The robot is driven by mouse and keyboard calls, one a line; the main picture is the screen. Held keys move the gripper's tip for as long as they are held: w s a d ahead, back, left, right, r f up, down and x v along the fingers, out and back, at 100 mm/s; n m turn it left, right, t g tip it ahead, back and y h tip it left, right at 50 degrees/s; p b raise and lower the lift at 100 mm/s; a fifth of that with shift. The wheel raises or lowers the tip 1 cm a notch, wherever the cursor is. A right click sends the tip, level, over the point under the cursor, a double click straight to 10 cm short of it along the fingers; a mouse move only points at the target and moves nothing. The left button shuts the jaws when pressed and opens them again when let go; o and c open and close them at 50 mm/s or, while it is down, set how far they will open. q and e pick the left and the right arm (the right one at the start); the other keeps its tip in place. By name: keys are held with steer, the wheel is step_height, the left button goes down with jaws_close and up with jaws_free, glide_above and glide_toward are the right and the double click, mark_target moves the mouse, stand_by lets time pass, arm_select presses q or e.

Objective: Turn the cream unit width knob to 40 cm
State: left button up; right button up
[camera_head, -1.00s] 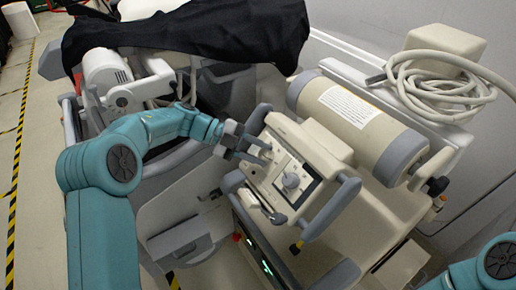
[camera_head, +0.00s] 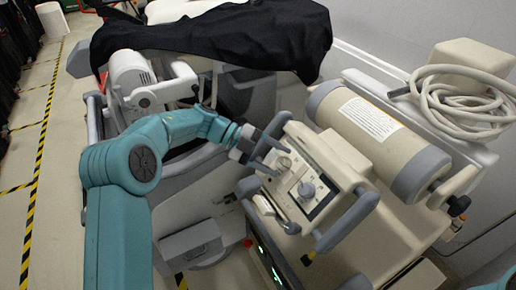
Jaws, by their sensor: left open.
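The cream unit (camera_head: 340,160) is a tilted control box with blue-grey handles in the middle of the head view. Its front panel carries a large grey knob (camera_head: 306,190) and a smaller pale knob (camera_head: 284,163) above and left of it. I cannot read the markings, so which is the width knob and its setting are unclear. My left gripper (camera_head: 280,161) comes in from the left, open, its two fingers pointing at the smaller knob, one on each side of it. I cannot tell if they touch it. The large knob is clear of the fingers. My right gripper is out of view.
A cream cylinder (camera_head: 365,128) with a white label lies behind the unit. A coiled pale hose (camera_head: 460,100) rests at the upper right. A black cloth (camera_head: 215,35) covers the equipment behind my left arm. A blue-grey handle (camera_head: 348,220) stands right of the panel.

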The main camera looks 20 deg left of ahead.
arm_select(q)
steer(key=v, duration=1.5)
steer(key=shift+a+b, duration=0.3)
steer(key=shift+s, duration=0.1)
